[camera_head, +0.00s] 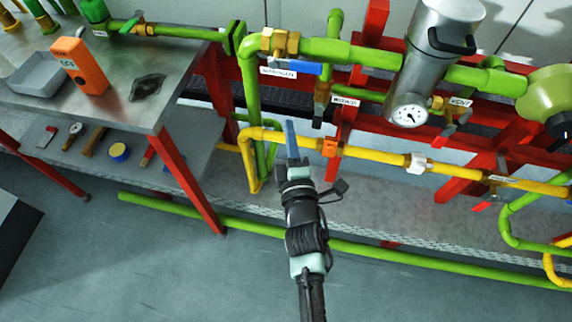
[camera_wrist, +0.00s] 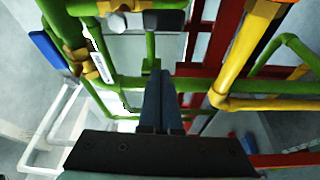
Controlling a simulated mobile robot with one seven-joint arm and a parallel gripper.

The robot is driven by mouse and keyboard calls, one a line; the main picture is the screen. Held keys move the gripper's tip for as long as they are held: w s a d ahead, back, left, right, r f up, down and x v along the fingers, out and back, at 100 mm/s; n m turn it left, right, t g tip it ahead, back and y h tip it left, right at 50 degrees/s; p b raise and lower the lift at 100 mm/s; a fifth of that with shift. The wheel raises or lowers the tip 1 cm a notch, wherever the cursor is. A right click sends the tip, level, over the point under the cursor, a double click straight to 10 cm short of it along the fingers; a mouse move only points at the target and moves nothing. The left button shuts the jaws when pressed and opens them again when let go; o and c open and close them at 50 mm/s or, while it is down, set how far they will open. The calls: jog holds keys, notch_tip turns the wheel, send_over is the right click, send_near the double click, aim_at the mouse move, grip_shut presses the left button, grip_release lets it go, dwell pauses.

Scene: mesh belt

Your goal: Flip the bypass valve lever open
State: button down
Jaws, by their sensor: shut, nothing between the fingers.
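My gripper (camera_head: 290,128) is shut and empty, its blue-grey fingers pointing up in front of the pipe rack. In the wrist view the closed fingers (camera_wrist: 161,95) stand in the centre. A brass valve (camera_head: 322,92) sits on a vertical branch below the green pipe, with a dark lever (camera_head: 321,115) hanging at its lower end. A small white label (camera_head: 345,101) is beside it, too small to read surely. My fingertips are left of and below this valve in the head view, apparently apart from it. I cannot tell for sure which lever is the bypass one.
A blue lever (camera_head: 305,68) is on the upper green pipe. A yellow pipe (camera_head: 380,154) runs close to my fingers. A gauge (camera_head: 409,115) and a vent valve (camera_head: 453,112) are right. A steel table (camera_head: 150,60) is left. Floor in front is mostly clear.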

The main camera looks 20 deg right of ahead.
jog(key=b+v, duration=0.1)
jog(key=v, duration=0.7)
jog(key=shift+s+d+r, duration=0.2)
jog(key=shift+d, duration=0.05)
